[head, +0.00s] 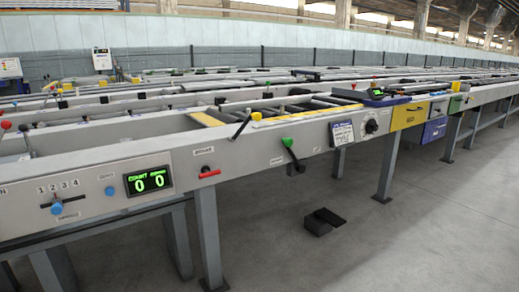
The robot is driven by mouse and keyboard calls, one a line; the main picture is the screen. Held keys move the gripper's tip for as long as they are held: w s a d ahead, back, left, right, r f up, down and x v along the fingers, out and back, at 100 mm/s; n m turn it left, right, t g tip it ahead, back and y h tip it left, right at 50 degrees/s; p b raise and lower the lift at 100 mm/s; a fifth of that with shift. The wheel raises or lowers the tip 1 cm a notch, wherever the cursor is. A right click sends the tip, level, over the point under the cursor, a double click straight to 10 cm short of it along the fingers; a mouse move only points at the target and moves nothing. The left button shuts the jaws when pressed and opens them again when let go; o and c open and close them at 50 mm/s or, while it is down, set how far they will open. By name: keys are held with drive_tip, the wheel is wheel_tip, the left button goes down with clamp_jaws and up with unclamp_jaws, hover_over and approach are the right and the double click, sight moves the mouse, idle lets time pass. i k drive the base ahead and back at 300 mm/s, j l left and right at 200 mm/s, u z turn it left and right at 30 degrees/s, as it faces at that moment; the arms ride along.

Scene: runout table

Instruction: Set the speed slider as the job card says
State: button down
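The likely speed slider (57,208) is a blue knob on a dark horizontal slot in the grey front panel at the lower left, below the figures 1 2 3 4. Its knob stands roughly under the 2; the small label beneath it is too blurred to read. The likely job card (342,132), white with a blue header, is fixed to the table's front right of centre; its text is too small to read. My gripper is not in view.
Right of the slider are a blue button (109,191), a green-lit display (148,181) reading 0 0, a red handle (209,174) and a green-knobbed lever (290,147). A black dial (371,126) is beside the card. A black pedal (323,221) lies on open floor.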

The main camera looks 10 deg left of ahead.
sight(56, 209)
drive_tip(key=u, duration=2.05)
drive_tip(key=i, duration=0.5)
drive_tip(key=i+l, duration=0.15)
drive_tip(key=i, duration=0.35)
